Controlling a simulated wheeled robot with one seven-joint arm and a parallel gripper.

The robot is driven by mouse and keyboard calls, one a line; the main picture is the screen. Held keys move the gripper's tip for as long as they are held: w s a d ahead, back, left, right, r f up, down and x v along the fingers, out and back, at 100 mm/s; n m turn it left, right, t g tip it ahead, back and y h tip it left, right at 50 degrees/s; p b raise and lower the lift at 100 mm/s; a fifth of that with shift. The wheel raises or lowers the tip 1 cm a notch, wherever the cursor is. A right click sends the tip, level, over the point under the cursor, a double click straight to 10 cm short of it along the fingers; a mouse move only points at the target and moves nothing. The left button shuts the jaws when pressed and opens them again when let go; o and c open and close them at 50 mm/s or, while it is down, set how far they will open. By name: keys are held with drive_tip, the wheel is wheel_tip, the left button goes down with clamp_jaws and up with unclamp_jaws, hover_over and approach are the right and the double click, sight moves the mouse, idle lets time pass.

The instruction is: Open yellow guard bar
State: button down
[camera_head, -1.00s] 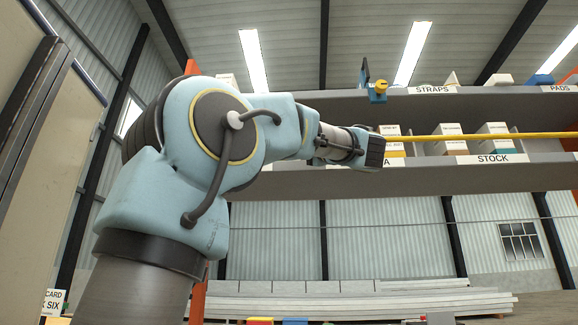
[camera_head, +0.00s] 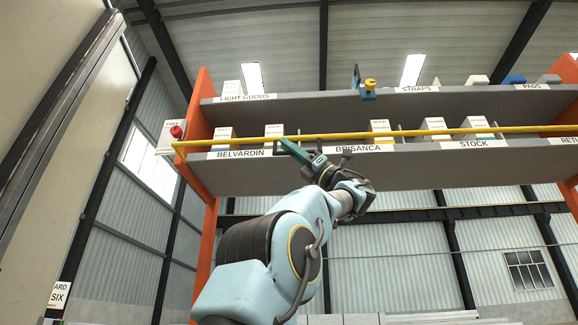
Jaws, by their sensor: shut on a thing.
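The yellow guard bar (camera_head: 440,132) runs across the front of the shelf rack at the level of the lower shelf. Its left end bends down beside the left orange upright. My gripper (camera_head: 296,145) is at the bar, left of the middle, just above the gap between the BELVARDIN and BRISANCA labels. It is shut on the bar, though the hand hides most of the contact and the fingertips are hard to make out. The bar looks about level across the shelf front.
White boxes (camera_head: 434,126) stand on the lower shelf behind the bar. A blue and yellow device (camera_head: 368,88) sits on the upper shelf edge. A large beige panel (camera_head: 50,70) fills the left side.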

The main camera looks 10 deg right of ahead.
drive_tip(key=n+g, duration=0.2)
drive_tip(key=f+n+g, duration=0.1)
drive_tip(key=shift+w+y, duration=0.25)
drive_tip(key=shift+y, duration=0.15)
drive_tip(key=shift+w+d+f+n+b, duration=0.15)
drive_tip(key=shift+w+f+n+b, duration=0.15)
drive_tip(key=shift+f+b, duration=0.25)
drive_tip(key=c, duration=0.9)
unclamp_jaws()
drive_tip(key=b+v, duration=0.2)
drive_tip(key=v, duration=0.8)
drive_tip(key=shift+d+f, duration=0.25)
drive_tip(key=shift+d, duration=0.05)
